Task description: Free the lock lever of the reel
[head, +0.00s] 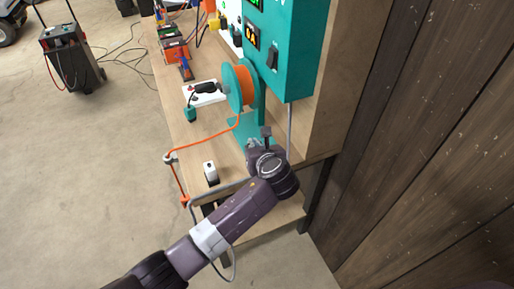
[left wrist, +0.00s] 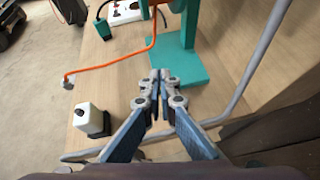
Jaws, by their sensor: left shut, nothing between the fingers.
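The teal reel (head: 238,88) with orange cord wound on it stands on the wooden bench below a teal box. Its teal base (left wrist: 183,68) and upright show in the left wrist view, just ahead of my fingers. I cannot pick out the lock lever for sure; it may be hidden or out of frame. My left gripper (left wrist: 160,80) is shut and empty, its fingertips in front of the near edge of the reel's base. In the head view, my left wrist covers part of the bench near that base.
Orange cord (head: 213,146) runs left from the reel to a guide at the bench edge. A grey bent bar (left wrist: 253,72) passes right of my gripper. A white and black block (left wrist: 88,118) stands to the left. A white power strip (head: 207,97) lies behind; a wooden wall is right.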

